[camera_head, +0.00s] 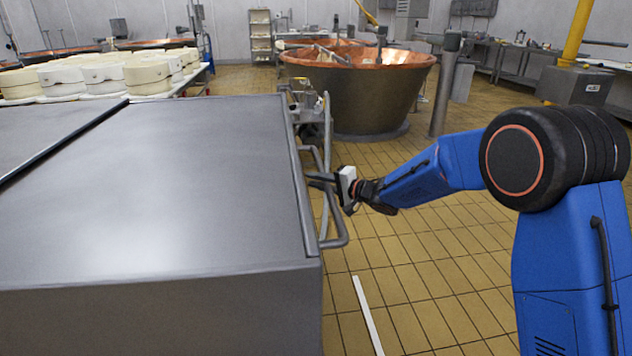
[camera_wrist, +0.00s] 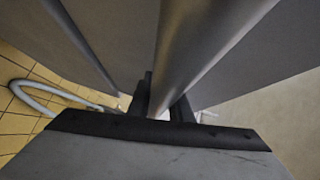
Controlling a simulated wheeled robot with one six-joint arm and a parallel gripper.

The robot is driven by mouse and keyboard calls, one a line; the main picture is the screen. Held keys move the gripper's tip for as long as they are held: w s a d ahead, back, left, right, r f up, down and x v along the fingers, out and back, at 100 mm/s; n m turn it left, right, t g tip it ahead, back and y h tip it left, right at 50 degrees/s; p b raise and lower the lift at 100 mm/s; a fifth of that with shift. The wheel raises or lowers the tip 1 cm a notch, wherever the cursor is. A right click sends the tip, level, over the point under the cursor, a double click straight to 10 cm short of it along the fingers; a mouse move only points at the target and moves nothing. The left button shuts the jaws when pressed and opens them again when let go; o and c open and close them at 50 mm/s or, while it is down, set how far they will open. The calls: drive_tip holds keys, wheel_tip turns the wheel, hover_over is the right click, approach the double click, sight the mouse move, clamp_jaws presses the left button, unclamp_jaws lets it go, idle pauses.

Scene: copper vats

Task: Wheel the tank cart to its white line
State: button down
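The tank cart (camera_head: 160,190) is a large grey metal box with a flat top, filling the left of the head view. A grey tubular handle (camera_head: 339,225) runs along its right side. My gripper (camera_head: 326,181) is at this handle, reached from the right. In the wrist view a handle bar (camera_wrist: 190,45) passes between my two dark fingers (camera_wrist: 162,100), which sit close against both sides of it. The fingertips are partly hidden by the bar. The white line (camera_head: 367,315) lies on the tiled floor to the right of the cart, apart from it; its near end is cut off.
A big copper vat (camera_head: 370,95) stands behind, with a grey post (camera_head: 444,90) beside it. White cheese moulds (camera_head: 100,75) fill a table at the back left. A yellow post on a grey base (camera_head: 575,85) stands at the back right.

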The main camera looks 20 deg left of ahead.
drive_tip(key=w+d, duration=0.7)
drive_tip(key=d, duration=0.4)
drive_tip(key=w+d, duration=0.7)
drive_tip(key=d, duration=0.5)
drive_tip(key=shift+d+f, duration=0.2)
drive_tip(key=shift+f, duration=0.15)
drive_tip(key=c, duration=1.6)
unclamp_jaws()
drive_tip(key=shift+f, duration=0.1)
drive_tip(key=shift+w+r, duration=0.1)
drive_tip(key=shift+r, duration=0.15)
drive_tip(key=shift+r, duration=0.1)
drive_tip(key=v, duration=1.7)
drive_tip(key=shift+d, duration=0.15)
